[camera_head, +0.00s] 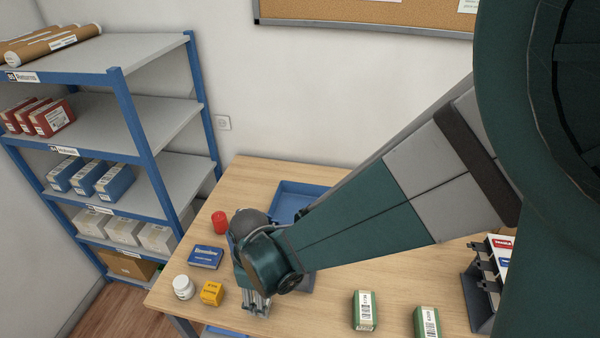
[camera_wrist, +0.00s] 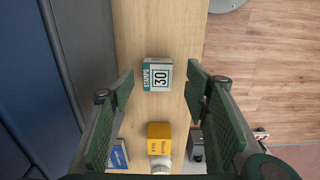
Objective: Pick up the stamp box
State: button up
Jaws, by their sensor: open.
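The stamp box (camera_wrist: 157,75) is a small white and teal box with "STAMPS" and a large "30" on its face. In the wrist view it lies on the wooden counter, between the two green finger pads of my gripper (camera_wrist: 160,88) as seen from above. The fingers are wide apart and there is a gap on each side of the box. I cannot tell how far above it they are. In the head view my gripper (camera_head: 257,307) points down near the counter's front edge, and the stamp box is not visible there.
A yellow box (camera_head: 211,293), white jar (camera_head: 183,287), blue box (camera_head: 206,257) and red cylinder (camera_head: 220,222) stand left of my gripper. A blue tray (camera_head: 292,197) is behind it. Green boxes (camera_head: 364,311) stand to the right. The counter's edge (camera_wrist: 206,45) runs close beside the stamp box.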

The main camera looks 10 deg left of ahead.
jog(key=shift+w+a+f, duration=0.1)
jog(key=shift+f, duration=0.55)
jog(key=shift+w+a+f, duration=0.1)
jog(key=shift+f, duration=1.7)
jog(key=shift+c, duration=0.3)
jog(key=c, duration=0.9)
